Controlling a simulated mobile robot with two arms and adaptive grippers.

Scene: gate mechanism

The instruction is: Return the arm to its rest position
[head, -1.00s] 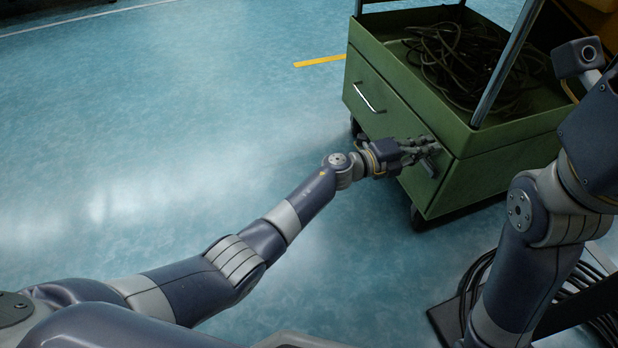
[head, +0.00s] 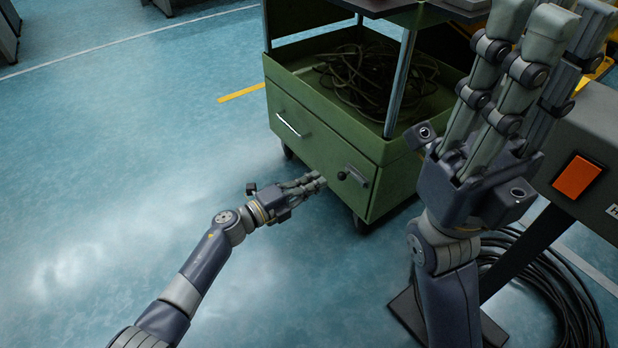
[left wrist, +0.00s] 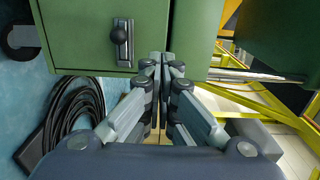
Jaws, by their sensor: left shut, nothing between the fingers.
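My left gripper (head: 316,183) is shut and empty, to the left of the green cart's (head: 325,140) lower front.
The cart holds a coil of dark cable (head: 375,75) and has a drawer handle (head: 289,126). A grey box with an orange button (head: 578,177) is at the right, with black cables (head: 545,285) coiled on the floor below. The blue floor (head: 110,150) at the left is clear.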

